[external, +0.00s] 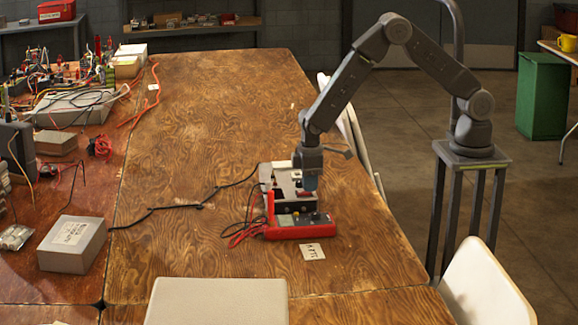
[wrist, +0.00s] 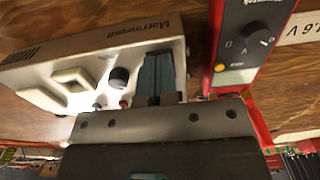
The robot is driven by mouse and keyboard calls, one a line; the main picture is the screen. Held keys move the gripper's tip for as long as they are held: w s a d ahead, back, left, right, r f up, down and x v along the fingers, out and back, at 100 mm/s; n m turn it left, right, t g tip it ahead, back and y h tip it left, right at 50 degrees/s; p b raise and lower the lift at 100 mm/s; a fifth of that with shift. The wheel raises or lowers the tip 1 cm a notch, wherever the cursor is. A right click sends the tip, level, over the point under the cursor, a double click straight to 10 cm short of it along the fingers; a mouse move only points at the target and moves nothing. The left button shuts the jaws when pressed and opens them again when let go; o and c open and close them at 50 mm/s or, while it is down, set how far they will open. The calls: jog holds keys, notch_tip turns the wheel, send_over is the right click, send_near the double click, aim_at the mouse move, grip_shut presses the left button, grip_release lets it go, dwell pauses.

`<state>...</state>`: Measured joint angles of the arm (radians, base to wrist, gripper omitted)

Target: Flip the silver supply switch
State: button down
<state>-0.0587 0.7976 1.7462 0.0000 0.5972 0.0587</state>
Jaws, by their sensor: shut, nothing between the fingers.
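The white supply box (external: 283,178) stands on the wooden table, partly behind my gripper. In the wrist view, the supply box (wrist: 140,40) shows its front panel with a dark round knob (wrist: 119,78), pale rectangular parts (wrist: 72,78) and small terminals. I cannot make out the silver switch for certain; it may be hidden by my fingers. My gripper (external: 311,187) points down at the front of the box. In the wrist view my gripper (wrist: 157,58) is shut and empty, its blue-grey fingers close in front of the panel's right part. I cannot tell whether they touch it.
A red multimeter (external: 300,231) lies right in front of the box; in the wrist view the multimeter (wrist: 240,45) is close beside my fingers. Black and red leads (external: 240,233) lie to the left. A paper label (external: 312,252) lies in front.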

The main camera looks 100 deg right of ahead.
jog(key=shift+f, duration=0.2)
jog(key=shift+r, duration=3.55)
